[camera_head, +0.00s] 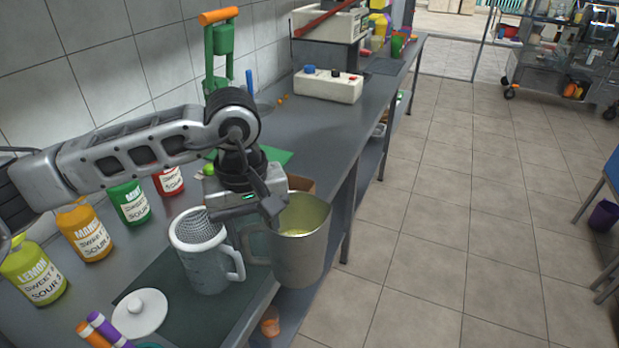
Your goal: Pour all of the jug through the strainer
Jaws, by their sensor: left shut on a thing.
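A grey metal jug (301,255) with pale yellow-green liquid inside is held near the counter's front edge, roughly upright. My left gripper (262,212) is shut on the jug at its handle side, partly hiding the handle. A light grey mug-like pitcher (207,262) with a handle stands on the dark mat just left of the jug. A mesh strainer (197,228) sits in its mouth. The jug's rim is beside the pitcher, not over it. My right gripper is not in view.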

